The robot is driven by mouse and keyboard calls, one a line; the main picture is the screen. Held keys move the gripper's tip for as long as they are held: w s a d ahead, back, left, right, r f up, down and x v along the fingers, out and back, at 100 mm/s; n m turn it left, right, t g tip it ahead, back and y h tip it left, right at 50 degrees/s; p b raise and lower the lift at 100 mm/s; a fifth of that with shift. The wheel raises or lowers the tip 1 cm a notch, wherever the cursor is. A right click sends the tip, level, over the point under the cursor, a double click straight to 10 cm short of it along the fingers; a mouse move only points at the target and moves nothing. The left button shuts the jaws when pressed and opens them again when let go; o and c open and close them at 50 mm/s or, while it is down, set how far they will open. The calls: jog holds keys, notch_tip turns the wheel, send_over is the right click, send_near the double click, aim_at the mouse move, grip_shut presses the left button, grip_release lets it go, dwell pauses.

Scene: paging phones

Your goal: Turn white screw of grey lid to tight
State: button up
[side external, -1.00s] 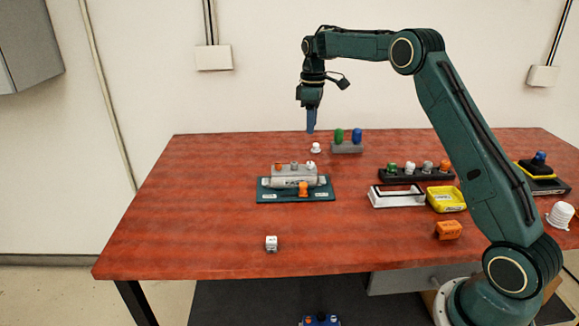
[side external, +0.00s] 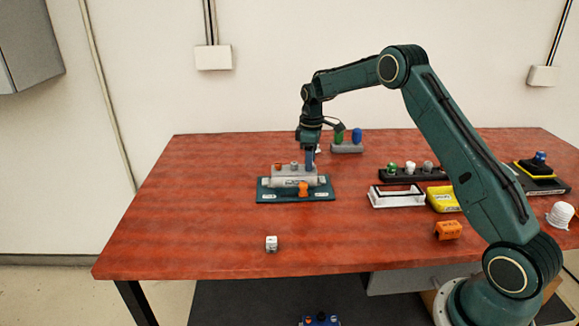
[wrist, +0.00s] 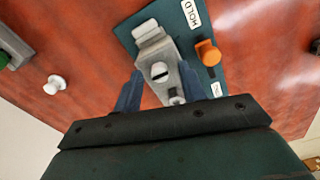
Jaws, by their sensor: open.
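The grey lid (side external: 283,172) lies on a grey housing on a teal plate (side external: 265,196). In the wrist view, the white screw (wrist: 159,71) has a dark slot across its head and sits near one end of the lid (wrist: 153,45). My gripper (side external: 310,167) points straight down at the lid's right end. Its open fingers (wrist: 160,76) stand on either side of the white screw, with no clear contact visible. In the side view my fingers hide that screw. An orange knob (wrist: 207,52) stands on the plate (wrist: 190,18) beside the lid.
A loose white knob (wrist: 54,84) lies behind the plate. A grey block with green and blue knobs (side external: 346,147) stands at the back. To the right are a dark screw rack (side external: 400,177), a white frame (side external: 397,201) and a yellow tray (side external: 446,203). The front left is mostly clear.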

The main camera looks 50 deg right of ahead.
jog(key=shift+f, duration=0.15)
grip_shut()
